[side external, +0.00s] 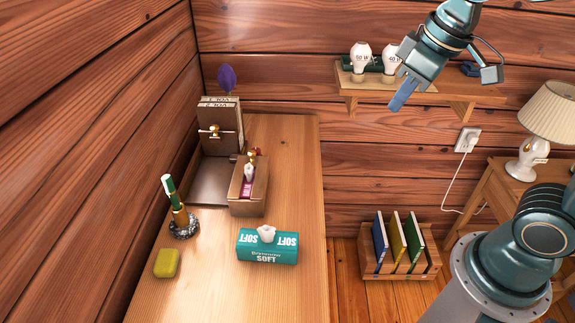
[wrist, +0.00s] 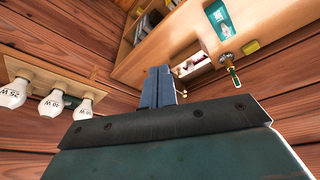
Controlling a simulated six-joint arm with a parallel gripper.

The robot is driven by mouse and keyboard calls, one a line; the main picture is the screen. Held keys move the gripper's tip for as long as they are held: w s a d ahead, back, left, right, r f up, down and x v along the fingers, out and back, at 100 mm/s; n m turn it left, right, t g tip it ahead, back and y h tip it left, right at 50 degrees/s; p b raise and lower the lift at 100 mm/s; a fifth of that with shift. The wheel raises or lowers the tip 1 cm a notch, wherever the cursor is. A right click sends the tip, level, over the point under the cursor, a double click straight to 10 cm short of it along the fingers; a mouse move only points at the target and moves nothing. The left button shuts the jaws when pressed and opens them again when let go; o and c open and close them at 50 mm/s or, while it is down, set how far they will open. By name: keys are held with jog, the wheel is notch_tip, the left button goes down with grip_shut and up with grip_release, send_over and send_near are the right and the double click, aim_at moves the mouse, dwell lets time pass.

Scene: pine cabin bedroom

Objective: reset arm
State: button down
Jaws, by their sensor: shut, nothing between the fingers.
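My gripper (side external: 403,95) is raised in the air in front of the back wall, near the wall shelf and well above the wooden desk. Its blue fingers point down and to the left. In the wrist view my gripper's fingers (wrist: 158,78) are together with nothing between them. No object touches the gripper.
Light bulbs (side external: 361,57) stand on the wall shelf (side external: 420,95) close to the gripper. The desk (side external: 290,180) holds a tissue box (side external: 267,246), a wooden box (side external: 248,190), a pen stand (side external: 183,226) and a yellow block (side external: 166,263). A lamp (side external: 548,115) stands at right.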

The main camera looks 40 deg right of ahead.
jog(key=s+d+m+t, duration=0.1)
jog(key=s+m, duration=0.1)
jog(key=s, duration=0.7)
jog(key=shift+s+d+f+t, duration=0.2)
jog(key=shift+s+f+t, duration=0.05)
jog(key=shift+f+t, duration=0.1)
dwell(0.6)
